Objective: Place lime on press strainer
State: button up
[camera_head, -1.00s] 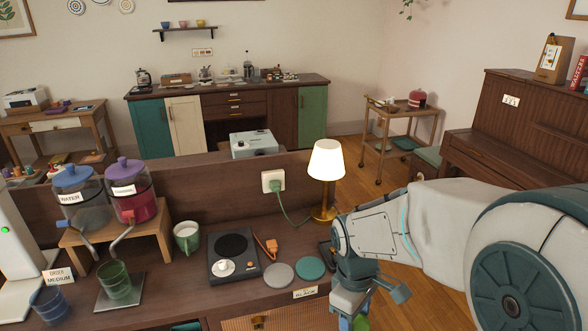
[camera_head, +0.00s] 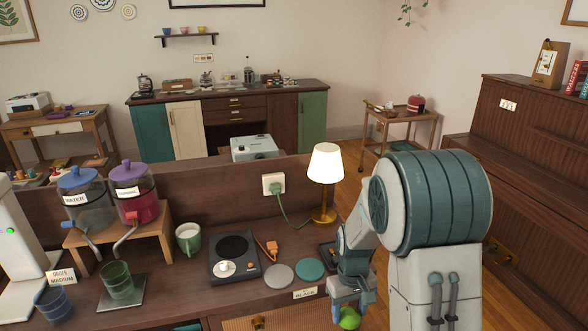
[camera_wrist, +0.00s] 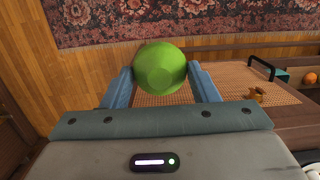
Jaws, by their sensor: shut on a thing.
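A bright green lime (camera_wrist: 160,68) is held between the two blue fingers of my gripper (camera_wrist: 161,84) in the wrist view. The fingers press on it from both sides. In the head view the lime (camera_head: 349,318) shows at the bottom edge, below my gripper (camera_head: 350,300), in front of the counter's front edge. A dark object (camera_head: 327,251) stands on the counter behind my gripper, below the lamp. It is mostly hidden, and I cannot tell whether it is the press. I cannot make out a strainer in either view.
A lit lamp (camera_head: 325,165) stands at the back of the counter (camera_head: 190,285), close to my arm. A small hot plate (camera_head: 233,256), two round coasters and a green mug (camera_head: 188,238) are to the left. Drink dispensers (camera_head: 134,195) stand further left. A patterned rug (camera_wrist: 190,22) lies on the floor.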

aim_at(352, 313)
jog(key=w+f+m, duration=0.1)
jog(key=f, duration=0.1)
jog(key=w+d+f+m, duration=0.1)
jog(key=f, duration=0.1)
jog(key=w+f+m, duration=0.1)
jog(key=f, duration=0.1)
jog(key=shift+w+d+f, duration=0.15)
jog(key=shift+w+d, duration=0.15)
jog(key=shift+d, duration=0.05)
